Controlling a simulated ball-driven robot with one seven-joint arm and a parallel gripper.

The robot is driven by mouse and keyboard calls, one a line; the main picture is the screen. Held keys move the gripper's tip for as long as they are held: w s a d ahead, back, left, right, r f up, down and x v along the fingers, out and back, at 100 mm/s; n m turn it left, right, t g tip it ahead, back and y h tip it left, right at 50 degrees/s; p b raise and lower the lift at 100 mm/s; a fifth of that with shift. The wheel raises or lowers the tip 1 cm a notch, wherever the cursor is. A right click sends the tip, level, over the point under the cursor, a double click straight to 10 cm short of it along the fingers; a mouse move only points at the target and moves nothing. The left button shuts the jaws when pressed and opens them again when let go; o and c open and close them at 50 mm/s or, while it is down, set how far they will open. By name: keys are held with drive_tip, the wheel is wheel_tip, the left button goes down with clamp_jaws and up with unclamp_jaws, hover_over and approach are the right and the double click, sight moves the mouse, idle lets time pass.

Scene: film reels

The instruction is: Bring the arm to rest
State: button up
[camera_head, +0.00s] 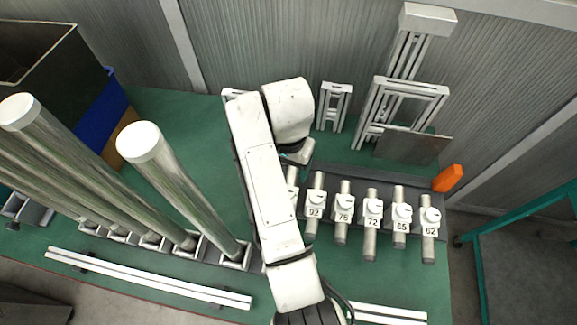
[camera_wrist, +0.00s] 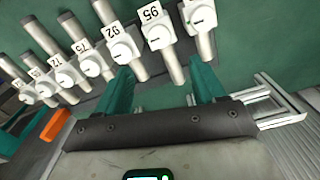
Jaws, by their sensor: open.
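My arm (camera_head: 267,185) is white and reaches from the bottom edge up over the green table, then bends back down near the row of numbered cylinders. In the head view my gripper is mostly hidden behind the arm. In the wrist view my gripper (camera_wrist: 163,78) shows two teal fingers, apart, with nothing held between them. The fingers are close to the grey cylinder labelled 95 (camera_wrist: 160,35) and one labelled 92 (camera_wrist: 122,42); I cannot tell whether they touch anything.
Tall poles (camera_head: 152,150) rise at left. Aluminium frames (camera_head: 403,90) stand behind. A white rail (camera_head: 150,280) lies at front left.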

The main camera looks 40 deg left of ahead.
idle(0.3)
drive_tip(key=d+f+m+b, duration=0.1)
drive_tip(key=d+f, duration=0.3)
drive_tip(key=d, duration=0.6)
drive_tip(key=d+f, duration=0.3)
drive_tip(key=d, duration=0.6)
drive_tip(key=d+f+m+b, duration=0.1)
drive_tip(key=d+f, duration=0.3)
drive_tip(key=d, duration=0.6)
drive_tip(key=s+d+m, duration=0.1)
drive_tip(key=s+d, duration=0.8)
drive_tip(key=d, duration=0.2)
drive_tip(key=s+d+m+t+b, duration=0.1)
drive_tip(key=s+d, duration=0.8)
drive_tip(key=d, duration=0.2)
drive_tip(key=shift+r+m, duration=0.3)
drive_tip(key=shift+r, duration=0.05)
drive_tip(key=shift+d, duration=0.1)
